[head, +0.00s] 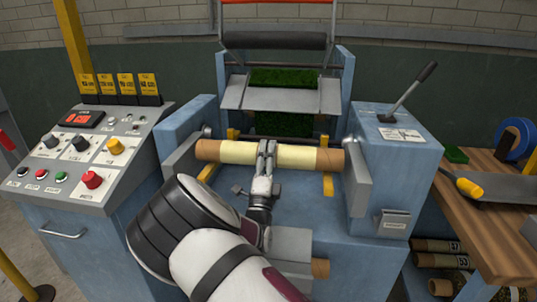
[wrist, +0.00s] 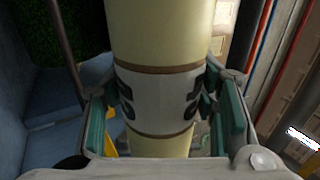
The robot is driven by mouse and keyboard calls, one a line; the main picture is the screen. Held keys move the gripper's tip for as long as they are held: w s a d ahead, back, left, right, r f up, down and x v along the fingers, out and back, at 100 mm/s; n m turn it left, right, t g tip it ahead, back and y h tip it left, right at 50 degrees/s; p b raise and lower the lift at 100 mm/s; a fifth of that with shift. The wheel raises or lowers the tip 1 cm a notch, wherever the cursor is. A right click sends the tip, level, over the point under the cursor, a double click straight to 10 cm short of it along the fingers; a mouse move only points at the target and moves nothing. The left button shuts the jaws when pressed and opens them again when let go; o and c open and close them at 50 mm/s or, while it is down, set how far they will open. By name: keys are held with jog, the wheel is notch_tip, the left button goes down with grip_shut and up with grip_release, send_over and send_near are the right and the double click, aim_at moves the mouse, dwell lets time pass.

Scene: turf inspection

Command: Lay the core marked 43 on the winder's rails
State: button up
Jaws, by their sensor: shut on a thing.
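A long core (head: 226,152) with a pale yellow middle and brown ends lies level across the winder (head: 292,215). My gripper (head: 267,148) is shut around its middle, with a finger on each side. In the wrist view the core (wrist: 155,35) runs between the green finger pads, and a white band (wrist: 155,100) with dark digits partly covered by the fingers circles it; I cannot read the number. The yellow rails, left (head: 208,174) and right (head: 328,184), show beneath the core near its ends. I cannot tell whether it touches them.
Grey side plates stand near the core's ends, left (head: 183,160) and right (head: 357,180). A control panel (head: 95,150) is at the left. A lever (head: 408,92) stands on the right housing. A wooden bench (head: 480,225) at right has several cores (head: 437,246) stored below.

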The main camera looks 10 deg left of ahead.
jog(key=shift+r, duration=0.1)
jog(key=o, duration=1.6)
